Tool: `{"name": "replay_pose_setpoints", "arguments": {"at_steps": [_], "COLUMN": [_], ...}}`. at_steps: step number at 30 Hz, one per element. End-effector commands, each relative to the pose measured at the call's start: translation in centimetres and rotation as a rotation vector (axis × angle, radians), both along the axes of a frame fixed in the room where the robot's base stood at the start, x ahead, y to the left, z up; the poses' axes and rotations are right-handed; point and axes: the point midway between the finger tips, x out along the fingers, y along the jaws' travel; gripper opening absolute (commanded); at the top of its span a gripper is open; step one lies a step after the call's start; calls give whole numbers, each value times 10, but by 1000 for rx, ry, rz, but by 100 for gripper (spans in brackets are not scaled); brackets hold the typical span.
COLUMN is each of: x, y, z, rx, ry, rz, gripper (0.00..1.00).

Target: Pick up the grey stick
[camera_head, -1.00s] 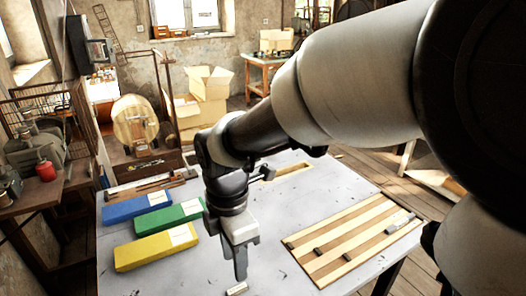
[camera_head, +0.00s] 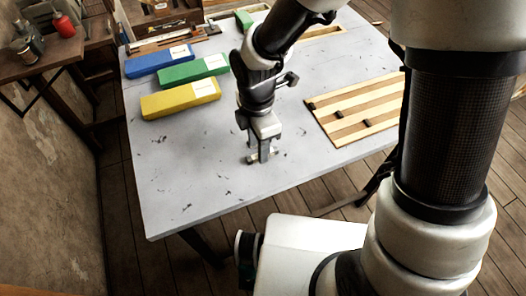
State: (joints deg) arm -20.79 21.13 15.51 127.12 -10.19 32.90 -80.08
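A small grey stick (camera_head: 251,158) lies at or just above the table top, in the front middle of the white table (camera_head: 190,190). My gripper (camera_head: 264,157) points straight down at it. The fingers are over the stick's middle and hide that part, with a short end showing on each side. The fingers line up in this view, so I cannot tell whether they are closed on the stick or only around it.
Blue (camera_head: 160,60), green (camera_head: 193,69) and yellow (camera_head: 180,98) boxes lie at the table's left. A striped wooden board (camera_head: 350,115) with small dark pieces lies at the right, partly hidden by my arm. The table's front left is clear.

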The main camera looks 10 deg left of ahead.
Motion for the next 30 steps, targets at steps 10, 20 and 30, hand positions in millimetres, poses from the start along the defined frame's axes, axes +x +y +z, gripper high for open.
{"name": "replay_pose_setpoints", "arguments": {"at_steps": [10,20,30], "x": [1,1,1], "y": [0,0,0], "z": [-27,-26,-21], "rx": [0,0,1], "ry": [-1,-1,-2], "rz": [-1,-1,-1], "gripper": [36,0,0]}}
